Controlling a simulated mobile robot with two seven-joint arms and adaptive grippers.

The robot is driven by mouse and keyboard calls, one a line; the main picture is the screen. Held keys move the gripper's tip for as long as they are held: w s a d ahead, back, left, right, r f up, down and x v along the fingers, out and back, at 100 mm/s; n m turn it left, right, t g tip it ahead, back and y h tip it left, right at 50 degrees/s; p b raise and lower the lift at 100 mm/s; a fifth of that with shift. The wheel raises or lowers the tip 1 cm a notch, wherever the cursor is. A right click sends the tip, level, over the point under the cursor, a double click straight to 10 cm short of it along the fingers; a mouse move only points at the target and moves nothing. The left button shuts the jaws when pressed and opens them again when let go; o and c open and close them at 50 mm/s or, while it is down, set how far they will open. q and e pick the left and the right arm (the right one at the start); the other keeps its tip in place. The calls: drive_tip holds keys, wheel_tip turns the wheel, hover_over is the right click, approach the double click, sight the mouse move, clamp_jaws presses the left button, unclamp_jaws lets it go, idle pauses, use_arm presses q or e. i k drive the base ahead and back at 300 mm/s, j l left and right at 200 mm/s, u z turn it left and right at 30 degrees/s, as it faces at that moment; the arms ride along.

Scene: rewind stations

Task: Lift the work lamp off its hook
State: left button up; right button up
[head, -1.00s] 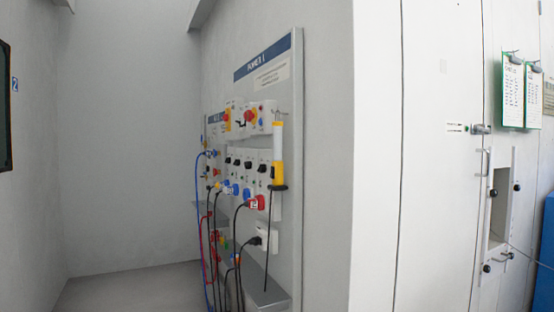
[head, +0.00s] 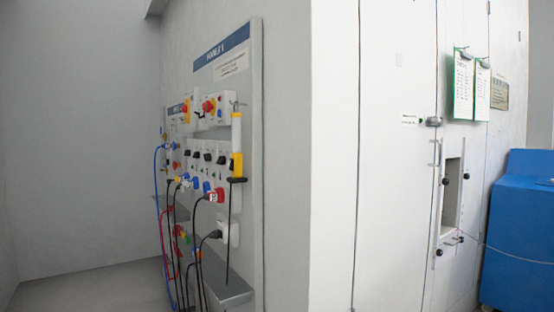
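The work lamp (head: 236,145) hangs upright at the right edge of the power panel (head: 256,200) in the head view. It has a white tube, a yellow lower body and a black base with a dark cable running down. Its hook (head: 238,104) shows as a small metal piece at the lamp's top, against the panel. Neither of my grippers is in view, so their state and distance from the lamp do not show.
Cables and coloured plugs (head: 213,195) crowd the panel left of the lamp. A grey shelf (head: 226,290) juts out below it. A white wall corner (head: 335,160) stands to the right. Green-edged clipboards (head: 464,84) hang on it further right, and a blue cabinet (head: 520,235) stands at the far right.

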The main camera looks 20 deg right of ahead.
sight(237, 156)
drive_tip(key=i+j+z, duration=0.15)
drive_tip(key=z, duration=0.2)
drive_tip(key=i+j+z, duration=0.25)
drive_tip(key=z, duration=0.15)
drive_tip(key=i+j+z, duration=0.15)
drive_tip(key=j+z, duration=0.2)
drive_tip(key=i+j+z, duration=0.1)
drive_tip(key=j, duration=0.25)
drive_tip(key=i+j+z, duration=0.1)
drive_tip(key=j, duration=0.25)
drive_tip(key=i+j+z, duration=0.1)
drive_tip(key=j, duration=0.25)
